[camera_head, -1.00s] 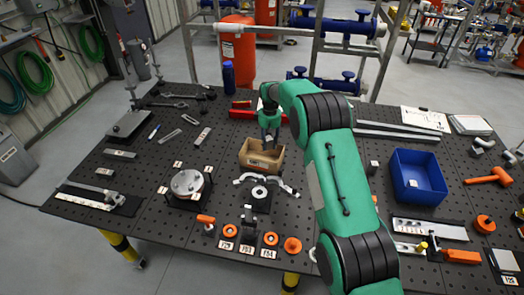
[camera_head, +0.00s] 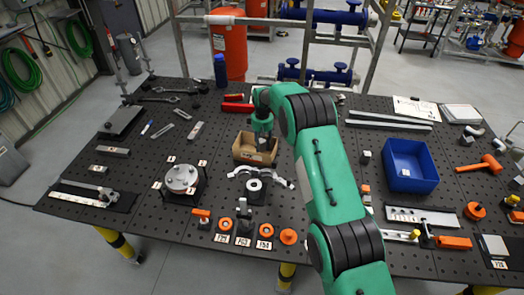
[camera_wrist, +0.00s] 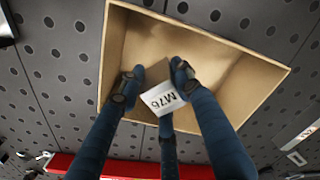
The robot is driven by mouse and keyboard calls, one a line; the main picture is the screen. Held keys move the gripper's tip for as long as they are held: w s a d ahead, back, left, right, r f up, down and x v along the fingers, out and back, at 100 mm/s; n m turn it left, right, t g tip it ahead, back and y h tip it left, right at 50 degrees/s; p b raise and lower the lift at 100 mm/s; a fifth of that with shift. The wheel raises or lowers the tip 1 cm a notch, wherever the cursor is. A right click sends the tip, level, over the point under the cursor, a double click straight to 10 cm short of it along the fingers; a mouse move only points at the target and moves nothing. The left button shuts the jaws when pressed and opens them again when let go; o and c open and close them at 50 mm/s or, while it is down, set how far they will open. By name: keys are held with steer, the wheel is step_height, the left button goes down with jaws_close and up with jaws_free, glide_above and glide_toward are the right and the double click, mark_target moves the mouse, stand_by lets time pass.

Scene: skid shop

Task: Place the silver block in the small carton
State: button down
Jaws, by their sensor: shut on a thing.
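The small carton (camera_head: 246,156) is an open-topped brown box on the dark perforated table, left of my arm. My gripper (camera_head: 263,148) points down into it. In the wrist view, my gripper (camera_wrist: 160,85) has its dark blue fingers closed around the silver block (camera_wrist: 164,96), a small pale piece labelled M76. The block appears within the carton's opening, with the carton's bare floor around it. I cannot tell whether it touches the floor. In the head view the block is hidden by the fingers and carton wall.
A blue bin (camera_head: 408,178) stands to the right of my arm. A grey curved part on a stand (camera_head: 256,188) is just in front of the carton. A round metal fixture (camera_head: 181,179) stands to the left, and a red object (camera_head: 238,107) lies behind the carton.

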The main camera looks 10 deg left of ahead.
mark_target(262, 150)
steer(key=shift+f, duration=1.8)
steer(key=shift+f, duration=0.15)
steer(key=c, duration=1.2)
jaws_free()
steer(key=shift+r+b, duration=0.3)
steer(key=shift+r, duration=5.8)
